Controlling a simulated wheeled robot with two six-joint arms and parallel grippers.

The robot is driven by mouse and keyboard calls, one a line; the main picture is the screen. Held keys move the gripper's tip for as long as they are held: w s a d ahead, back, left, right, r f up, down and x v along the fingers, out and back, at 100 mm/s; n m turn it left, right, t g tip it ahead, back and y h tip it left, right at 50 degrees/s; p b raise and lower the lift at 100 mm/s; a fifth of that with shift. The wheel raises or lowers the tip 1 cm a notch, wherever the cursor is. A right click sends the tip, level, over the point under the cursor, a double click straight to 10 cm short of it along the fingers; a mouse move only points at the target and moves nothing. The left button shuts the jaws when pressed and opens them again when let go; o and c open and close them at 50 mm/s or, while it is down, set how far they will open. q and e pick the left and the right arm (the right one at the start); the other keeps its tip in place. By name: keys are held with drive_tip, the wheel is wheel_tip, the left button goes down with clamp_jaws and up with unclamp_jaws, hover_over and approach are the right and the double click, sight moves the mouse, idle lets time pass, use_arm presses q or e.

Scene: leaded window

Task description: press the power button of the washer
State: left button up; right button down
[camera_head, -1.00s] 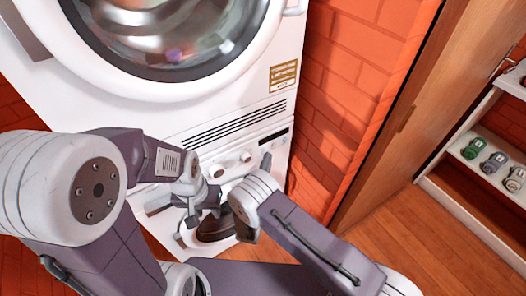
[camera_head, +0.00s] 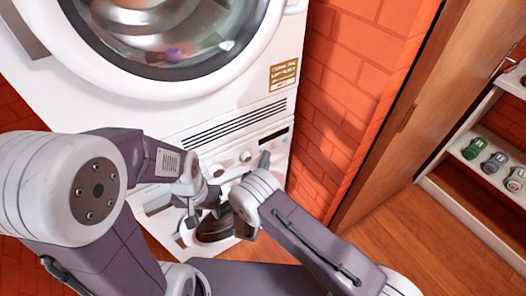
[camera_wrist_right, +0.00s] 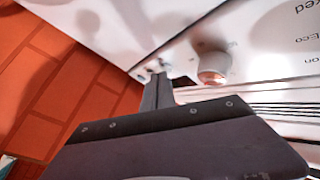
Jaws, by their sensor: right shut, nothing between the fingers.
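The white washer shows a control panel (camera_head: 229,162) with round knobs and a dark display (camera_head: 274,138), below a slotted vent strip. My right gripper (camera_head: 265,160) is shut and empty, its tip just in front of the panel's right part, below the display. In the right wrist view the closed fingers (camera_wrist_right: 158,80) point at small buttons (camera_wrist_right: 153,67) beside a knob (camera_wrist_right: 211,66). The fingertips cover part of that spot, so I cannot tell whether they touch. My left gripper (camera_head: 192,212) hangs lower left, before the lower round door (camera_head: 214,228); its jaws are unclear.
A large round glass door (camera_head: 165,35) is above the panel. A red brick wall (camera_head: 345,90) stands right of the machine, then a wooden door (camera_head: 405,115) and a white shelf (camera_head: 450,160) with small jars. Wooden floor (camera_head: 400,230) is free at lower right.

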drive_tip(key=shift+a, duration=0.1)
idle(0.3)
drive_tip(key=shift+s+d+p, duration=0.3)
drive_tip(key=shift+s+d, duration=0.05)
drive_tip(key=shift+s, duration=0.05)
drive_tip(key=s+d+p, duration=0.2)
drive_tip(key=s+d, duration=0.1)
drive_tip(key=s, duration=0.2)
drive_tip(key=shift+d+p, duration=0.25)
drive_tip(key=shift+p, duration=0.15)
idle(0.3)
